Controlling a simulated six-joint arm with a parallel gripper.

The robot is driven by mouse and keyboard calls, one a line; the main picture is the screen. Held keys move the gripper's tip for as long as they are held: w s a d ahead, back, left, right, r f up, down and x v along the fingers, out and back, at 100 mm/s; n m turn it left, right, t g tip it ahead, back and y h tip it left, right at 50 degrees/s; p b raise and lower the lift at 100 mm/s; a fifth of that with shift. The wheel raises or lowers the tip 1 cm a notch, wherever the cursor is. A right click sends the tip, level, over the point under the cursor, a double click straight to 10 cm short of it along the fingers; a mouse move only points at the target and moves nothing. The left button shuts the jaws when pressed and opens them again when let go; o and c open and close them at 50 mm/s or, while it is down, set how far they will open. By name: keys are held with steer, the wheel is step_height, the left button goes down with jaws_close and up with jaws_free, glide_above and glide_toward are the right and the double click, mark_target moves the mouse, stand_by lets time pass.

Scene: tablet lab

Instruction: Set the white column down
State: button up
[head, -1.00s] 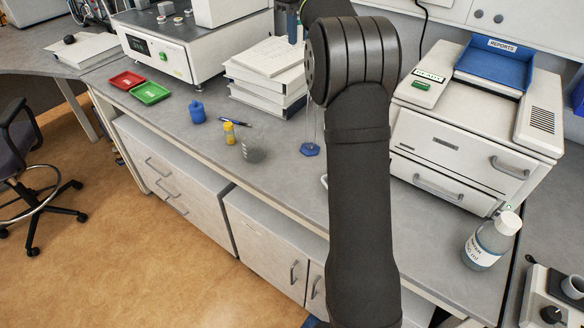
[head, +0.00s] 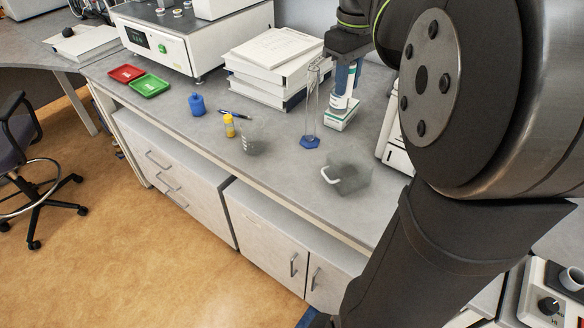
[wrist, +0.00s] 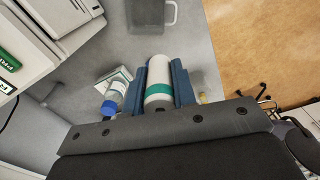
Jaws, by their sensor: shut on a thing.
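The white column, with a teal band, lies between the two blue fingers of my gripper (wrist: 160,85) in the wrist view. The white end of the column (wrist: 158,70) points away from the wrist camera. My gripper (head: 345,78) also shows in the head view, fingers down, over the back of the grey bench (head: 285,185). It is shut on the column. The fingers largely hide the column in the head view, and I cannot tell whether its lower end touches anything.
A small white and green box (head: 341,117) is just below my gripper. A glass cylinder with a blue foot (head: 310,142) stands left of it, a clear mug (head: 350,178) in front. A blue-capped bottle (wrist: 112,101) is close by. White binders (head: 270,65) are stacked behind.

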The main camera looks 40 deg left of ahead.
step_height(320, 180, down, 15)
glide_above(292, 168)
step_height(292, 168, down, 8)
steer(key=shift+r, duration=0.1)
steer(key=shift+f, duration=2)
steer(key=o, duration=1)
steer(key=shift+f, duration=0.15)
step_height(292, 168, up, 12)
steer(key=shift+r, duration=0.2)
steer(key=shift+f, duration=0.1)
